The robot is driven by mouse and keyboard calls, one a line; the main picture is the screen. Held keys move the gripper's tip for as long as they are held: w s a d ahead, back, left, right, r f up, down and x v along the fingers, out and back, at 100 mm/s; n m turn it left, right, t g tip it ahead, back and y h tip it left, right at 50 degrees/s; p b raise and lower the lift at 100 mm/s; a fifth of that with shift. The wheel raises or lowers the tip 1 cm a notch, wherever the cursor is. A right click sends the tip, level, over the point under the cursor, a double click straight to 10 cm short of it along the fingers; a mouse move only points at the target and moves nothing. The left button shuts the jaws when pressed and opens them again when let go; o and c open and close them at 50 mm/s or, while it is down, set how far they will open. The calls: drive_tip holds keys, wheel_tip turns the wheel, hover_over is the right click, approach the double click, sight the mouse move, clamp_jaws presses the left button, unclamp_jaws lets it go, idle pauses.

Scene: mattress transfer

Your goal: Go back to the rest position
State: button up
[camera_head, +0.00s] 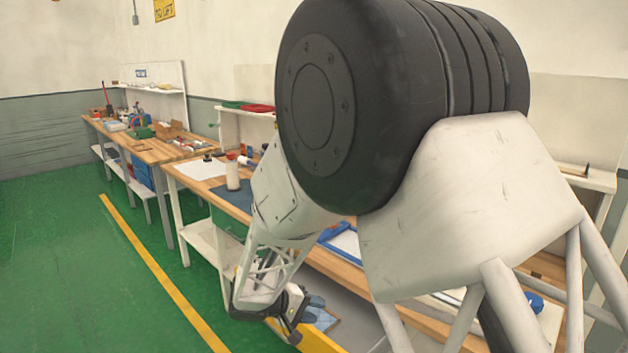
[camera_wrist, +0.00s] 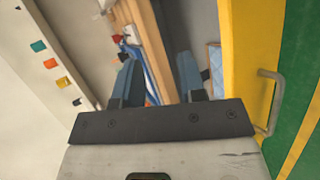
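My gripper (camera_wrist: 158,75) shows two blue-grey fingers standing apart with nothing between them in the wrist view. In the head view my gripper (camera_head: 312,311) hangs low in front of the workbench, small and partly hidden by my own arm. A light blue quilted-looking piece with a wooden-coloured edge (camera_wrist: 215,70) lies beyond the right finger in the wrist view, apart from it. Whether it is a mattress I cannot tell.
A yellow panel (camera_wrist: 250,60) with a metal handle (camera_wrist: 270,103) stands close on the right in the wrist view. A wooden workbench (camera_head: 188,181) holds a bottle (camera_head: 232,172) and a blue-framed board (camera_head: 340,240). Green floor (camera_head: 75,260) is clear at left. My arm blocks much of the view.

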drive_tip(key=s+d+r+m+g+y, duration=0.3)
drive_tip(key=s+d+r+g+y, duration=0.15)
drive_tip(key=s+d+r, duration=0.9)
drive_tip(key=s+d+r+m+t+y, duration=0.1)
drive_tip(key=s+d+r+y, duration=0.1)
drive_tip(key=s, duration=0.7)
drive_tip(key=s+d+r+m+t+y, duration=0.1)
drive_tip(key=s+d+r+t+y, duration=0.1)
drive_tip(key=s, duration=0.8)
wheel_tip(320, 180, up, 3)
drive_tip(key=d+y, duration=0.1)
drive_tip(key=y, duration=0.1)
drive_tip(key=shift+s+d+y, duration=0.15)
drive_tip(key=shift+d+y, duration=0.05)
drive_tip(key=shift+y, duration=0.15)
